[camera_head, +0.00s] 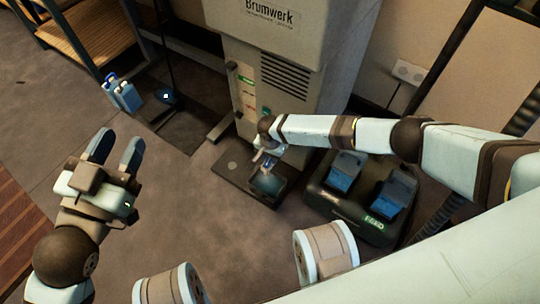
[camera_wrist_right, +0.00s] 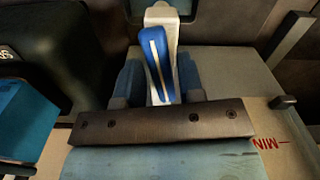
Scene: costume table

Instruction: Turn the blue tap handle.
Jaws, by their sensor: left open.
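The blue tap handle (camera_wrist_right: 156,60) shows in the right wrist view as a narrow, slightly tilted lever with a pale stripe, on a white tap body (camera_wrist_right: 161,14). My right gripper (camera_wrist_right: 161,86) has one finger on each side of the handle's near part. The fingers look apart, with the handle between them; whether either touches it is unclear. In the head view my right gripper (camera_head: 266,158) is low at the front of the grey Brumwerk machine (camera_head: 290,45), and the handle cannot be made out there. My left gripper (camera_head: 118,150) is open and empty at the left, away from the machine.
A black bin unit (camera_head: 350,208) with blue-lidded parts stands just right of my right gripper. A dark base plate (camera_head: 232,178) lies on the floor before the machine. The floor between is clear.

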